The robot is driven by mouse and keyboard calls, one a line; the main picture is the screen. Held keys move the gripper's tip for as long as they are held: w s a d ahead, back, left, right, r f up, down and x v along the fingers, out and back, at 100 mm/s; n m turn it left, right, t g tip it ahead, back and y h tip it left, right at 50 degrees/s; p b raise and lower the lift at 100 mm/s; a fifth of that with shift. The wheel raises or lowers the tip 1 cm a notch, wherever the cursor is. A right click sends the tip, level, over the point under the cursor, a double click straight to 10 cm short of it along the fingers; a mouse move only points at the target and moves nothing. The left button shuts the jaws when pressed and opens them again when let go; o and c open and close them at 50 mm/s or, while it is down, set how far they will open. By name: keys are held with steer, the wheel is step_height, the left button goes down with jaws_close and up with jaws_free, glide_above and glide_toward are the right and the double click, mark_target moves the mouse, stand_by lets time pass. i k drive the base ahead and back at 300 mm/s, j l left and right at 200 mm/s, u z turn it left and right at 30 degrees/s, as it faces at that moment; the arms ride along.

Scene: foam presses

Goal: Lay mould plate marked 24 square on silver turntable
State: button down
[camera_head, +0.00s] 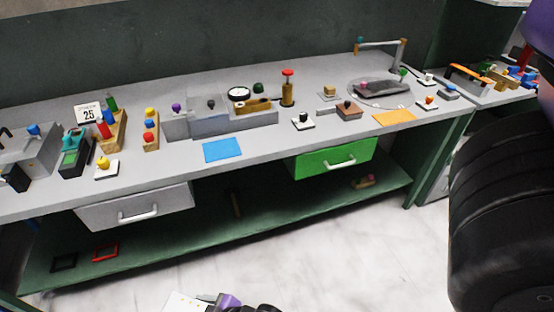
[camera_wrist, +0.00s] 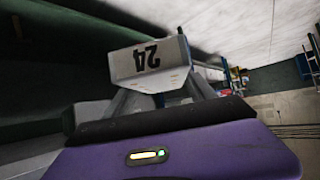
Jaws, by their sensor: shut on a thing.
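The mould plate marked 24 (camera_wrist: 125,64) is a pale plate in the wrist view, its number upside down. My gripper (camera_wrist: 162,96) is shut on it, with the fingers at its near side. In the head view, a pale piece that looks like the plate (camera_head: 182,303) shows at the bottom edge beside purple and black parts of my arm. It is in front of the bench, apart from it. The silver turntable (camera_head: 372,98) appears to be the round grey disc at the bench's right, with a small pinkish thing on or over it. The plate's underside is hidden.
A bent-arm fixture (camera_head: 404,52) stands behind the turntable. An orange mat (camera_head: 394,119), a brown block (camera_head: 348,110) and small knobbed switches surround it. A green drawer (camera_head: 333,160) and a grey drawer (camera_head: 135,208) are at the bench front. The floor in front is clear.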

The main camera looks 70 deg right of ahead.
mark_target(383, 85)
steer(key=z, duration=1.6)
